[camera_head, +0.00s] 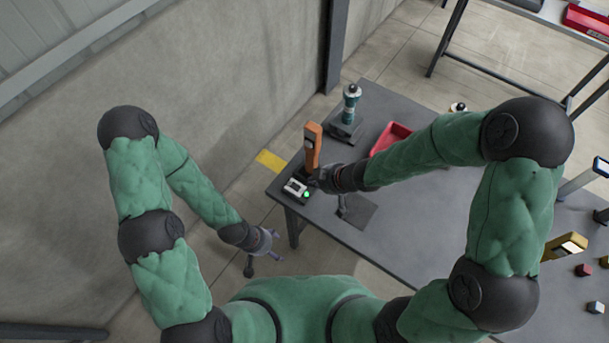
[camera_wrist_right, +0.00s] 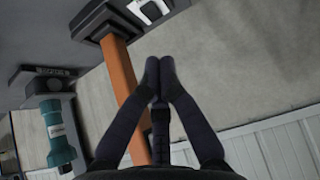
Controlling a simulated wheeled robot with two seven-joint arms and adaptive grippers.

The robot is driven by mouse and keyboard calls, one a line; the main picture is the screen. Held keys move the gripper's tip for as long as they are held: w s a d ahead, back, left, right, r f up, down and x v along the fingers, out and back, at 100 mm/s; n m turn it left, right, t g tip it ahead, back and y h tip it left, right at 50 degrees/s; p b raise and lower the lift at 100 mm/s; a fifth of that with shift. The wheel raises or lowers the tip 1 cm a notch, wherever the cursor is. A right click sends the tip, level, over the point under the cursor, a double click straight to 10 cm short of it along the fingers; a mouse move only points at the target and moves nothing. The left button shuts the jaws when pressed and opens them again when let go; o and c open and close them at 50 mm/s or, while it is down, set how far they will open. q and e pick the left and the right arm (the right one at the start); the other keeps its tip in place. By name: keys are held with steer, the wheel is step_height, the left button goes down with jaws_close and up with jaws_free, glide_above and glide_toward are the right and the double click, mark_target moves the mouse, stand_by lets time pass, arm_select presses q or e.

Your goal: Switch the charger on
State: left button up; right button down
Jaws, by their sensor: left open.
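The charger (camera_head: 289,195) is a small dark unit at the table's near left corner, with a pale switch plate (camera_head: 296,186) and a lit green lamp (camera_head: 307,194). An orange device (camera_head: 312,148) stands upright beside the plate. In the right wrist view the orange device (camera_wrist_right: 127,75) runs past my fingers, and the pale plate (camera_wrist_right: 150,8) is cut by the top edge. My right gripper (camera_wrist_right: 159,68) has its fingertips together with nothing visible between them. In the head view it (camera_head: 315,181) is close to the charger; contact cannot be told. My left gripper (camera_head: 275,246) is open and empty, off the table.
A teal tool (camera_head: 351,103) stands on a dark base behind the charger. A red bin (camera_head: 390,137) is partly hidden by my right arm. A dark flat plate (camera_head: 358,211) lies on the table. A yellow device (camera_head: 565,247) and small blocks are at the right.

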arm_select(q)
steer(key=shift+r, duration=0.45)
arm_select(e)
steer(key=shift+s+d+r, duration=0.45)
steer(key=shift+d+r, duration=0.15)
steer(key=shift+d, duration=0.05)
